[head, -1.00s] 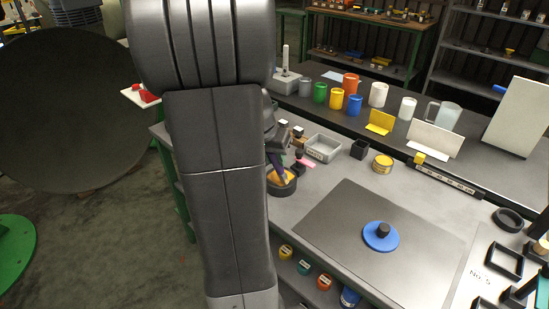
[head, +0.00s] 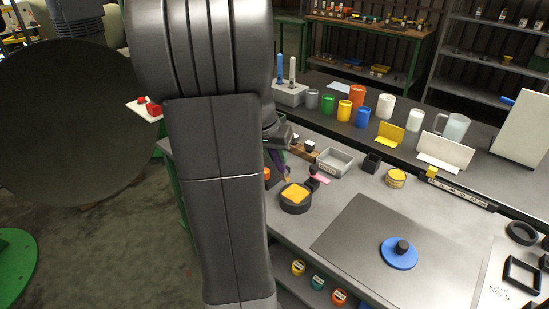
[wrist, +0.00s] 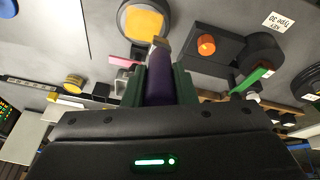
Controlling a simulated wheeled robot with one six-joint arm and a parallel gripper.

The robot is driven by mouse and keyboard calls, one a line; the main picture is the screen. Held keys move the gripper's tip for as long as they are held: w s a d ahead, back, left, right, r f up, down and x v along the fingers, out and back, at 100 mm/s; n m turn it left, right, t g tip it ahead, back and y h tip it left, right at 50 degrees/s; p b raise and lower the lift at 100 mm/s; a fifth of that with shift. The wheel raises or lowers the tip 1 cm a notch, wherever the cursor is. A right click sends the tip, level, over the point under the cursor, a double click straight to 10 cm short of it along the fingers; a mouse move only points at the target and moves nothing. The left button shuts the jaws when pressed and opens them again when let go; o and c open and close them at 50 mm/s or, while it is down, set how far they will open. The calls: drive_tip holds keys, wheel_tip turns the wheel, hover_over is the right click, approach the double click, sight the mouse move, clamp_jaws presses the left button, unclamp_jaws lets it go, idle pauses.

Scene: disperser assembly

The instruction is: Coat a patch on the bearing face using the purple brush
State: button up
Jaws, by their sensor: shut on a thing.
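My gripper (wrist: 158,92) is shut on the purple brush (wrist: 160,68) in the wrist view. The brush's pale tip shows just below the rim of a black round dish (wrist: 121,18) with a yellow-orange filling (wrist: 145,22); I cannot tell whether they touch. In the head view, my arm hides most of my gripper (head: 279,158); it is up and left of the dish (head: 294,207). A blue disc with a black hub (head: 398,259) lies on the grey mat (head: 350,235), well right of my gripper. I cannot tell for sure which part is the bearing face.
A grey tray (head: 336,163), a small black box (head: 371,163) and a yellow round tin (head: 395,178) stand behind the dish. Several coloured cups line the back shelf. An orange-topped item (wrist: 206,45) and a green-handled tool (wrist: 254,80) are close right of the brush in the wrist view.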

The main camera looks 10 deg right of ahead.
drive_tip(key=shift+r+p, duration=1.35)
drive_tip(key=shift+r, duration=0.85)
